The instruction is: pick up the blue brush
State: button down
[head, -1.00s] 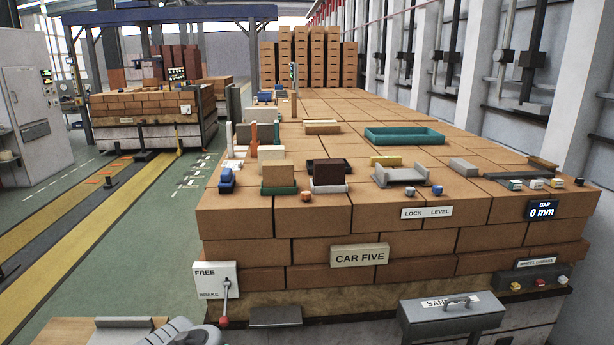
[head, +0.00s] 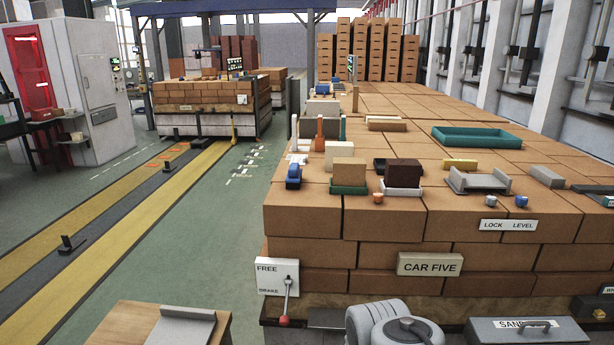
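A small blue object (head: 293,176) sits at the near left corner of the top of the brick stack (head: 310,215). It looks like the blue brush, but it is too small to make out bristles or a handle. It is beside a green tray with a tan brick (head: 349,171) and stands apart from it. A light grey rounded part of my arm shows at the bottom edge, well in front of and below the stack. My gripper is outside the picture.
White and orange upright posts (head: 319,134) stand just behind the blue object. A dark brick (head: 404,172) in a white tray and a grey bracket (head: 478,180) are to the right. A brake lever (head: 286,300) juts from the stack's front.

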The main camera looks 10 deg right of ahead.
aim_at(294, 178)
jog(key=z, duration=0.15)
jog(key=i, duration=1.5)
jog(key=u, duration=2.85)
